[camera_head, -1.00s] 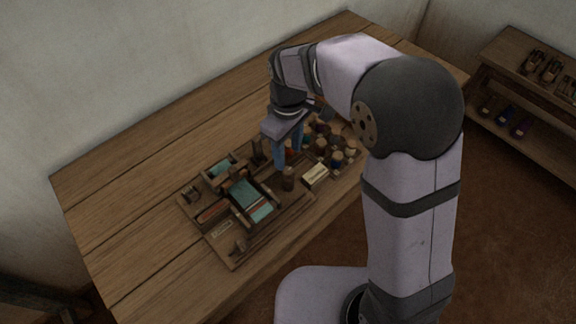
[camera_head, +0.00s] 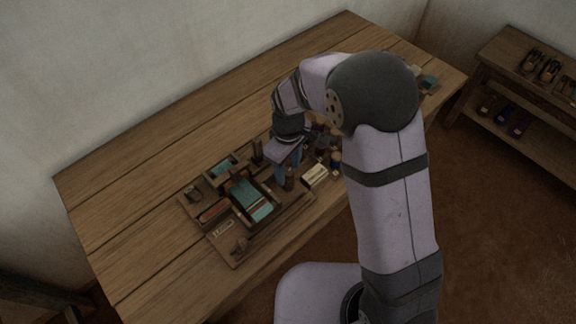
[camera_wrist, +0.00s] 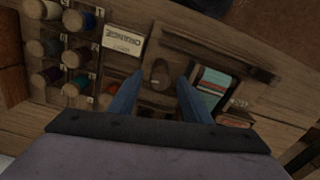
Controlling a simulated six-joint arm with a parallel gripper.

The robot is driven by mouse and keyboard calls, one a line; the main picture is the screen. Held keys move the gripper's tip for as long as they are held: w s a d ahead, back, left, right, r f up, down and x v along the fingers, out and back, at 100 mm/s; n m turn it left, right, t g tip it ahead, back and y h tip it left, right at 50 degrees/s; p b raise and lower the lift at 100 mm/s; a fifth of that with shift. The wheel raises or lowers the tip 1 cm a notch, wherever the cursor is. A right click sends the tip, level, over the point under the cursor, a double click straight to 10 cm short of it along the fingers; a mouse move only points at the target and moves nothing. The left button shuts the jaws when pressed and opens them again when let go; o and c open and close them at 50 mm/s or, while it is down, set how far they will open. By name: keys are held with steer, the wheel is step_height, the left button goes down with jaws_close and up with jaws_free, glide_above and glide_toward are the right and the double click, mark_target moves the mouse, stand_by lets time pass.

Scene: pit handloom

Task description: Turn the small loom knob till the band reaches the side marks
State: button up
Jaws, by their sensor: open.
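The small loom stands on the table, with a teal band (camera_head: 252,200) stretched across its frame; the band also shows in the wrist view (camera_wrist: 213,88). The small wooden knob (camera_head: 289,183) is at the loom's right side. My gripper (camera_head: 284,181) is open and points down at the knob. In the wrist view the knob (camera_wrist: 160,74) lies between and just beyond the two blue fingers, with room on both sides. I cannot tell whether the fingertips are down at its height. The side marks are too small to make out.
A rack of thread spools (camera_wrist: 60,50) stands right beside the loom, with a white label card (camera_wrist: 123,40) between. Upright wooden posts (camera_head: 257,152) rise behind the knob. The table's left part (camera_head: 130,200) is clear.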

steer(key=c, duration=1)
steer(key=shift+c, duration=0.2)
steer(key=m, duration=0.3)
steer(key=shift+r+m, duration=0.1)
steer(key=shift+m, duration=2)
steer(key=shift+w, duration=0.1)
